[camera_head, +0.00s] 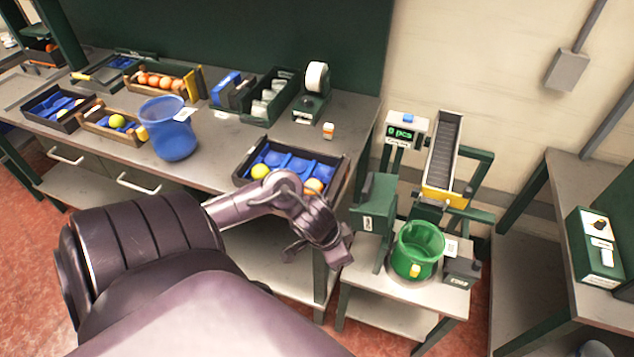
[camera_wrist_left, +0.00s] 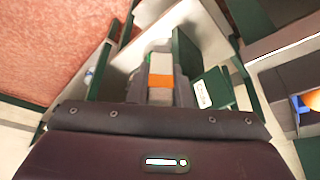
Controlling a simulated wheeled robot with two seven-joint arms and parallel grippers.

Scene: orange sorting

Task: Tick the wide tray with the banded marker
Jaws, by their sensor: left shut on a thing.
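My left gripper (camera_head: 322,242) hangs in front of the bench's right end, tilted down. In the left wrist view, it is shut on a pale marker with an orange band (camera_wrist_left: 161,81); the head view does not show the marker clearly. A wide black tray with blue pockets (camera_head: 337,182) lies at the bench's front right edge, holding a yellow ball and an orange one. My gripper is below and apart from it, and my arm covers part of its front. Part of this tray also shows at the right of the left wrist view (camera_wrist_left: 285,88). My right gripper is out of view.
A green bucket (camera_head: 418,245) stands on a low stand right of my gripper, below a chute (camera_head: 445,150) and a counter display (camera_head: 404,132). A blue bucket (camera_head: 170,138), smaller trays and a small white-orange item (camera_head: 328,130) are on the bench (camera_head: 215,155).

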